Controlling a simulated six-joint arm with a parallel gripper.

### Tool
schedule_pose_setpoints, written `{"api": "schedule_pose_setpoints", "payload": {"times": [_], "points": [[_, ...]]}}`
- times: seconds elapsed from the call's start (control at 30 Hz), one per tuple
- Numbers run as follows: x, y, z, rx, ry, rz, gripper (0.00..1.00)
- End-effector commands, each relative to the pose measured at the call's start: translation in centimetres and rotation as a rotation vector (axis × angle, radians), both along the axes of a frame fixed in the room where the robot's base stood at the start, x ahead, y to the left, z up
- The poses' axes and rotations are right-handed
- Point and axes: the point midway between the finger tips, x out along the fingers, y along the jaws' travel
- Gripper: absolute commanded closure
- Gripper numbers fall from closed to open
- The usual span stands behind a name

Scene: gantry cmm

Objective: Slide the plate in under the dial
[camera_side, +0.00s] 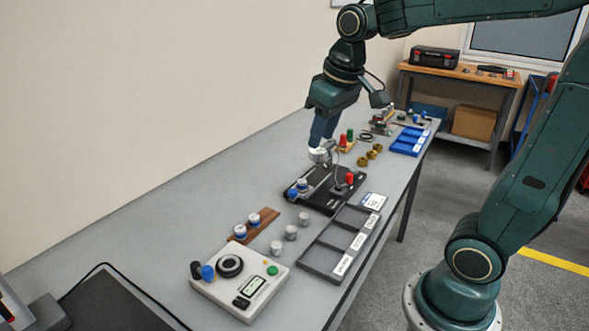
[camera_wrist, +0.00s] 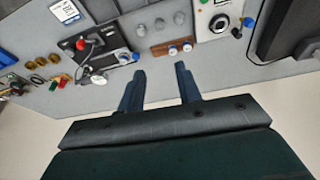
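A flat black plate-like base (camera_side: 322,201) lies on the grey bench in the side view. It carries a red knob (camera_side: 349,177) and blue-and-white knobs (camera_side: 293,194). It also shows in the wrist view (camera_wrist: 112,42). A small silver round part, perhaps the dial (camera_side: 318,155), stands at its far end; in the wrist view it is at the base's lower edge (camera_wrist: 98,79). I cannot tell a separate sliding plate. My gripper (camera_side: 321,143) is above and behind the base near the silver part. In the wrist view my gripper (camera_wrist: 160,70) is open, with nothing between its fingers.
A white instrument box (camera_side: 240,281) stands at the near end. A brown strip (camera_side: 253,226) holds two white-and-blue knobs. Several grey cylinders (camera_side: 291,232) stand beside a dark compartment tray (camera_side: 316,264). Brass rings (camera_side: 372,155) and a blue tray (camera_side: 408,142) lie farther along. Bench near the wall is clear.

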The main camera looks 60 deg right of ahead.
Motion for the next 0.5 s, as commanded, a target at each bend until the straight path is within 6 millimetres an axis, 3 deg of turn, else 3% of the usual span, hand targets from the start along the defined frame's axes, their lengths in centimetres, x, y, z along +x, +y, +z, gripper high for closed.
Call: {"api": "schedule_pose_setpoints", "payload": {"times": [0.5], "points": [[9.4,-6.2,-4.2,0.02,0.154,-0.052,0.66]]}}
